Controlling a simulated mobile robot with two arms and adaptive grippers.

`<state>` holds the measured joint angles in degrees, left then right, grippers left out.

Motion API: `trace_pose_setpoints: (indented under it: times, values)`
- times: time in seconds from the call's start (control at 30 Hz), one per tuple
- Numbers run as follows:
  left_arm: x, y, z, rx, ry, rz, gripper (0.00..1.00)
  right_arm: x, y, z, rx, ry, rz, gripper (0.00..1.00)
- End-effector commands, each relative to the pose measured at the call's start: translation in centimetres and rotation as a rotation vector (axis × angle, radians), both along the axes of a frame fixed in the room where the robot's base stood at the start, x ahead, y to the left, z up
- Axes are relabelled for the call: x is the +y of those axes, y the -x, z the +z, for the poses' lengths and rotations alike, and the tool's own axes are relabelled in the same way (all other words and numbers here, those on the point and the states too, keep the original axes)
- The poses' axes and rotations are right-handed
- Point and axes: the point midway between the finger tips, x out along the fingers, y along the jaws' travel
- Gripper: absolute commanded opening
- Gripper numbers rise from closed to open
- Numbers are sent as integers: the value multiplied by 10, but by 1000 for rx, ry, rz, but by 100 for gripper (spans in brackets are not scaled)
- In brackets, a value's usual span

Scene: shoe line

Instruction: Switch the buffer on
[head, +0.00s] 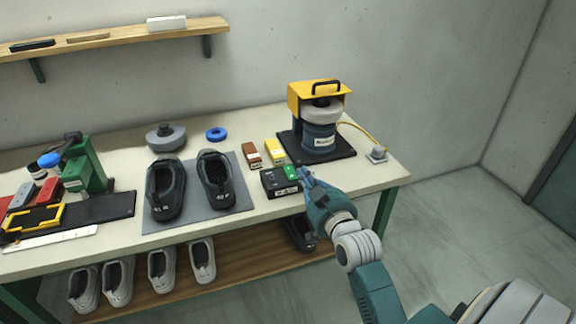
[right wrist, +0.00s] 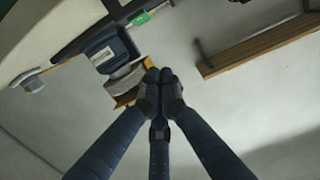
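The buffer stands at the right end of the bench, with a yellow hood (head: 304,93), a blue labelled body (head: 318,138) and a dark base plate (head: 338,152). A black box (head: 274,186) with a green part (head: 291,172) lies in front of it. My right gripper (head: 303,172) is shut and empty, its tips just right of the green part; I cannot tell whether they touch. In the right wrist view the closed fingers (right wrist: 158,76) show beside the buffer (right wrist: 108,52), with the green part (right wrist: 139,18) above. My left gripper is out of view.
Two dark shoes (head: 214,182) stand on a grey mat (head: 236,203). Brown (head: 251,154) and yellow (head: 274,150) blocks sit behind the black box. A yellow cable (head: 368,134) runs to a grey socket (head: 377,155). Pale shoes (head: 203,262) stand on the lower shelf.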

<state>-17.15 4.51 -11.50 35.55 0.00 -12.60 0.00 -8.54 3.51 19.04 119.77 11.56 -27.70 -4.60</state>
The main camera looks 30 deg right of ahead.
Motion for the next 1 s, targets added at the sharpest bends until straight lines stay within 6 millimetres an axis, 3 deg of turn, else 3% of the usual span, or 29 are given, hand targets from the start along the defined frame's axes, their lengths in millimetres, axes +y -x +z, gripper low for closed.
trace_pose_setpoints:
  times: [0.2,0.33,0.77,1.0]
  values:
    - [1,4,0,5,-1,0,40,0,-3,-1,1,0,0,0]
    - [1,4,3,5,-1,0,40,-3,-15,-1,1,-1,1,0]
    - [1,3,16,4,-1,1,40,-23,-98,-8,2,0,0,0]
    - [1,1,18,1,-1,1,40,-24,-102,-42,4,1,1,0]
